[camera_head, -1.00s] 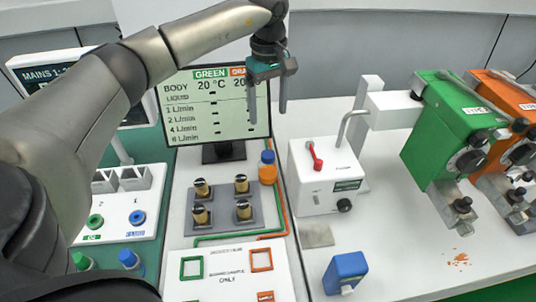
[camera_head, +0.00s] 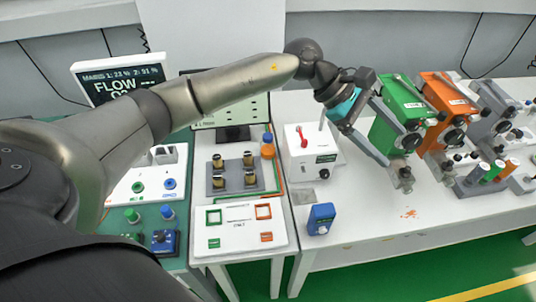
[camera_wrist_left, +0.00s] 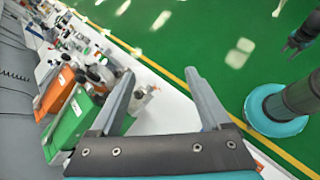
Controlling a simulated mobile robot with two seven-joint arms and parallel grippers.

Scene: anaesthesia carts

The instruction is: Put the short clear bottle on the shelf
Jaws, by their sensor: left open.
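I cannot make out a short clear bottle in either view, and no shelf shows clearly. My left gripper (camera_head: 386,152) is open and empty. In the head view it reaches right, beside the green vaporizer-like unit (camera_head: 402,118), with its fingers pointing down and right. In the left wrist view its two fingers (camera_wrist_left: 160,75) stand wide apart over the white table edge and green floor. I cannot see my right gripper in the head view.
An orange unit (camera_head: 441,108) stands right of the green one. A white box with a red lever (camera_head: 312,150) and a blue block (camera_head: 321,218) are on the table (camera_head: 375,225). An orange bottle with a blue cap (camera_head: 267,148) stands left.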

